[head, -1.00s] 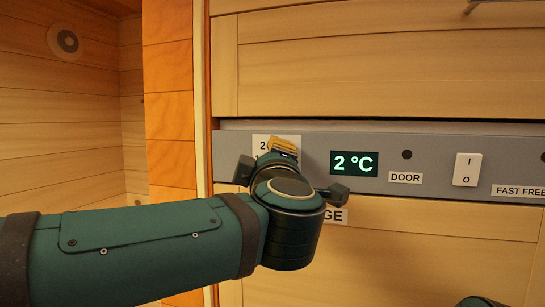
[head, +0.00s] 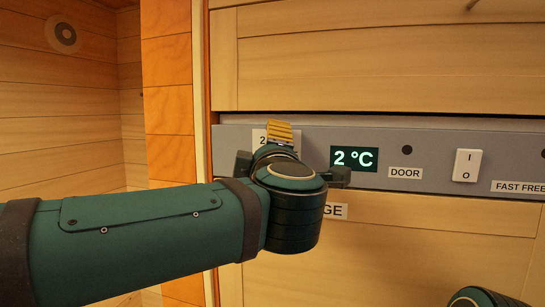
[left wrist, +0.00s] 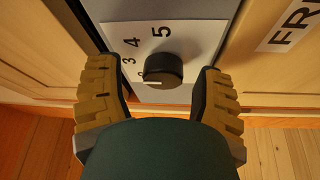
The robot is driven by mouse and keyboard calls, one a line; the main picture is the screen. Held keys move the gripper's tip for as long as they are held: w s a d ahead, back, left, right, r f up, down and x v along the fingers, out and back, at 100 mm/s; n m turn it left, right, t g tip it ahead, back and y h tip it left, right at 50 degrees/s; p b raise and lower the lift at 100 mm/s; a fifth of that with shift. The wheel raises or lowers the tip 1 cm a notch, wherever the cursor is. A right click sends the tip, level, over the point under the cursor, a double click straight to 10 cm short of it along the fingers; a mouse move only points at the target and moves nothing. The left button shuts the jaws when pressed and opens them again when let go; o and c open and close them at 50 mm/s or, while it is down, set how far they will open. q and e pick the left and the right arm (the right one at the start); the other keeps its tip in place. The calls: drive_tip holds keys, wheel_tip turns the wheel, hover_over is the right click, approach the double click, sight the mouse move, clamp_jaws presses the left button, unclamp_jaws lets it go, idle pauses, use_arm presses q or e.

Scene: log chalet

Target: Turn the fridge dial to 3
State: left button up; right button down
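The fridge dial (left wrist: 164,69) is a dark round knob on a white number plate (left wrist: 142,38) in the left wrist view. The numbers 3, 4 and 5 show around it; a pale mark on the knob lies on the low-number side. In the head view the dial is hidden behind my left wrist, and a corner of the plate shows. The display (head: 354,159) reads 2 °C. My left gripper (left wrist: 155,74) is open, with one yellow-padded finger on each side of the dial and gaps between. It also shows in the head view (head: 279,132).
The grey control panel (head: 315,138) also carries a DOOR light (head: 407,149) and a white rocker switch (head: 467,165) to the right. Wooden fronts (head: 390,70) lie above and below it. An orange wood post (head: 168,100) stands left.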

use_arm(q)
drive_tip(key=s+f, duration=0.1)
drive_tip(key=s, duration=1.1)
drive_tip(key=shift+d, duration=0.45)
drive_tip(key=shift+f, duration=0.1)
